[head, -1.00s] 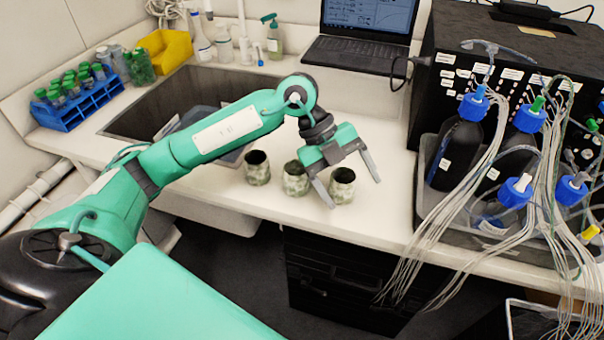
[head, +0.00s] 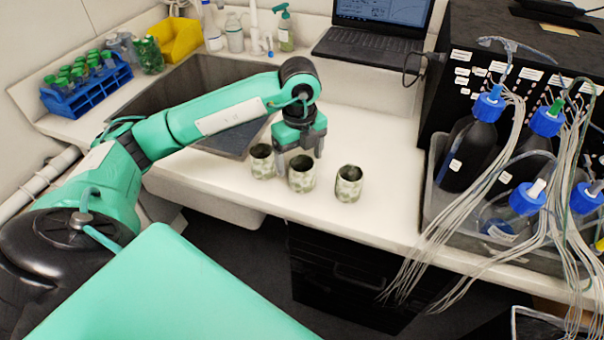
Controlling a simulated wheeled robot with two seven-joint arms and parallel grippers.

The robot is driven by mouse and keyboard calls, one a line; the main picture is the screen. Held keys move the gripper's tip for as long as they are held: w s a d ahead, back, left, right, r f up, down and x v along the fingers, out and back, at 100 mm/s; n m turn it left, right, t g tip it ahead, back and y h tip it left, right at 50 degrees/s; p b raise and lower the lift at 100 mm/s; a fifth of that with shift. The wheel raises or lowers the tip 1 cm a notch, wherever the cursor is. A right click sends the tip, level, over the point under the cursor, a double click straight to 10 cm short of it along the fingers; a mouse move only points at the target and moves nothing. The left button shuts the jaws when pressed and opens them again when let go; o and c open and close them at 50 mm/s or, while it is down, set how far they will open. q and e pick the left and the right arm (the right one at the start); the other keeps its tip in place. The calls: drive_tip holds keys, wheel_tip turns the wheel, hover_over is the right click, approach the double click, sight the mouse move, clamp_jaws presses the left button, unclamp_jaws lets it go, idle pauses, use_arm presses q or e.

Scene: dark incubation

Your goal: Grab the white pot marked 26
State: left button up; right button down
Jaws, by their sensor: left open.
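Three small open pots with a mottled white and green surface stand upright in a row near the counter's front edge: a left pot (head: 262,166), a middle pot (head: 301,178) and a right pot (head: 348,188). I cannot read a 26 on any of them. My left gripper (head: 300,165) points down at the middle pot, with its jaws apart. One finger shows between the left and middle pots, the other behind the middle pot's right side. I cannot tell whether either finger touches a pot. My right gripper is out of view.
A sink (head: 165,92) lies to the left, with a blue tube rack (head: 88,92) and yellow bin (head: 180,40) beyond. A laptop (head: 365,45) is at the back. Bottles with blue caps (head: 488,105) and trailing tubes stand at the right. The counter (head: 385,150) right of the pots is clear.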

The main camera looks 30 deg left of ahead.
use_arm(q)
drive_tip(key=shift+f, duration=0.5)
drive_tip(key=f, duration=0.1)
drive_tip(key=f+p, duration=0.1)
drive_tip(key=f, duration=0.2)
drive_tip(key=shift+d+f+p, duration=0.2)
drive_tip(key=shift+d+p, duration=0.05)
drive_tip(key=shift+p, duration=0.05)
drive_tip(key=shift+f, duration=0.25)
drive_tip(key=shift+c, duration=1.1)
drive_tip(key=c, duration=0.9)
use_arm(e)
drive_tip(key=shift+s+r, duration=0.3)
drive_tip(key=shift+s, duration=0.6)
